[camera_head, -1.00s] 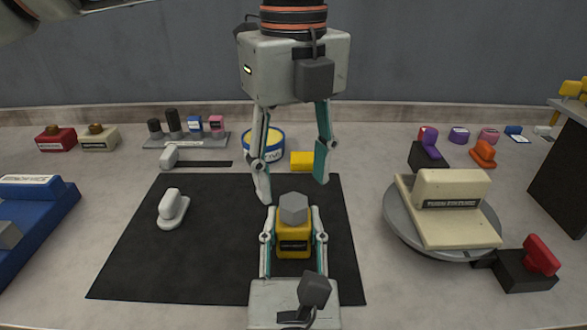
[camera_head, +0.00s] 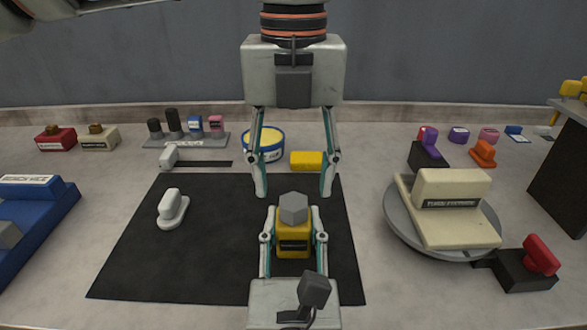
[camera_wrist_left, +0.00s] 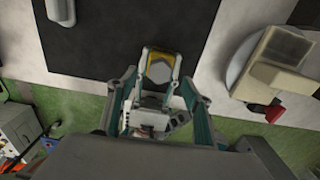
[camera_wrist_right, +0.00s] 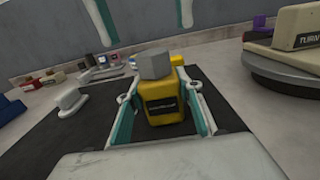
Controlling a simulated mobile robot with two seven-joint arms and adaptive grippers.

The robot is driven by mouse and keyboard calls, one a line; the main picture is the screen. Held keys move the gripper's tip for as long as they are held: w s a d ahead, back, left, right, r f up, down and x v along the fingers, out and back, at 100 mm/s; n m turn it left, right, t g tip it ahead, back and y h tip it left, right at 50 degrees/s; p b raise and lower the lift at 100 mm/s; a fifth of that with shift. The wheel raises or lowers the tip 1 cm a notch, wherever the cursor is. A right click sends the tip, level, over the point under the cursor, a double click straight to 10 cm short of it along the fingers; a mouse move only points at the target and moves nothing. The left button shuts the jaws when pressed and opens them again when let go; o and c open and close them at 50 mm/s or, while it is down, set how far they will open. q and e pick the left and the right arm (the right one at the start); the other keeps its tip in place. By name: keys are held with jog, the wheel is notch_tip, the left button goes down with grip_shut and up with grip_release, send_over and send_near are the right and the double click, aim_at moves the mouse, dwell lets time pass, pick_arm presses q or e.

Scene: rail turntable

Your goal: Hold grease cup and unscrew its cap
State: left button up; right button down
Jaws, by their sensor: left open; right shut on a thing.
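The grease cup (camera_head: 294,240) is a yellow block with a dark label, upright on the black mat (camera_head: 130,262). Its grey faceted cap (camera_head: 294,208) sits on top. My right gripper (camera_head: 293,232) comes from the near side and is shut on the yellow body; the hold also shows in the right wrist view, around the cup (camera_wrist_right: 163,106). My left gripper (camera_head: 293,192) points down from above, open, with its fingertips to either side of and a little above the cap. In the left wrist view the cap (camera_wrist_left: 158,72) shows beyond the open fingers.
A white handled piece (camera_head: 172,208) stands on the mat's left part. A round turntable (camera_head: 415,238) bearing a cream block is at right, beside a red-handled black block (camera_head: 527,272). A yellow-blue tin (camera_head: 264,143) and a yellow block (camera_head: 307,161) stand behind.

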aim_at(293, 201)
pick_arm(q)
jog(key=shift+f, duration=1.75)
jog(key=c, duration=1.4)
jog(key=n, duration=0.4)
jog(key=shift+n, duration=1)
jog(key=n, duration=0.3)
jog(key=shift+n, duration=1.5)
